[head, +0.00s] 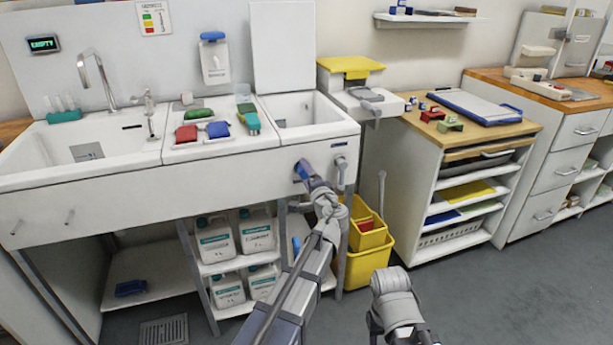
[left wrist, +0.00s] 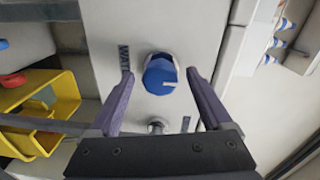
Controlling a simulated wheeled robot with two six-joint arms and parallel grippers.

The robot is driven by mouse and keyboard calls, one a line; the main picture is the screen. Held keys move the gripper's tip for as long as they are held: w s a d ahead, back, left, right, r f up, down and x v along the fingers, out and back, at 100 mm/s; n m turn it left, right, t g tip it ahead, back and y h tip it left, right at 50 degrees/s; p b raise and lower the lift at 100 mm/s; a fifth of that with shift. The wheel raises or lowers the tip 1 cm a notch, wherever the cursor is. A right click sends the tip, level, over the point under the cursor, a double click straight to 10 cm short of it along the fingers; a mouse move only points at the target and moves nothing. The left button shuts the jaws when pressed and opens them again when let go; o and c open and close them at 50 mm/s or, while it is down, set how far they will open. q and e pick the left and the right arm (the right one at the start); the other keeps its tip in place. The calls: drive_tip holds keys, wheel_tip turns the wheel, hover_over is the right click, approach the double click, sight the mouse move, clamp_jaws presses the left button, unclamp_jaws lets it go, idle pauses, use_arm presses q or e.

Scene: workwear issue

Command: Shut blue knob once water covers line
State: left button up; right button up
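The blue knob (head: 299,170) is on the front panel of the white sink unit, below the small right basin (head: 318,112). My left gripper (head: 306,174) is at the knob. A short dark mark (head: 281,123) shows on the right basin's inner wall; I cannot make out water there. Of my right arm only a grey link shows.
A wall display (head: 43,44) reads EMPTY. A grey metal fitting (head: 341,163) is right of the knob. A yellow bucket (head: 366,262) stands on the floor below it. White jugs (head: 215,240) fill the shelf under the sink. A wooden-topped cabinet (head: 470,135) stands to the right.

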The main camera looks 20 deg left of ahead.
use_arm(q)
drive_tip(key=shift+s, duration=0.1)
drive_tip(key=v, duration=0.7)
drive_tip(key=shift+s+d, duration=0.2)
drive_tip(key=shift+d, duration=0.05)
drive_tip(key=s+d+f+n+g+h, duration=0.25)
drive_tip(key=s+f+g, duration=0.35)
drive_tip(key=s+f, duration=0.35)
drive_tip(key=s+d+f+n+g+h, duration=0.25)
drive_tip(key=s+f+n+g, duration=0.2)
drive_tip(key=s+f, duration=0.5)
drive_tip(key=s+d+f+m+g+h, duration=0.1)
drive_tip(key=s+d+f+g+h, duration=0.2)
drive_tip(key=s+d, duration=0.4)
wheel_tip(320, 180, up, 29)
drive_tip(key=s+g+p, duration=0.1)
drive_tip(key=s+p, duration=0.1)
drive_tip(key=p, duration=2.5)
drive_tip(key=shift+s+p, duration=0.2)
drive_tip(key=shift+p, duration=0.2)
drive_tip(key=shift+f, duration=0.2)
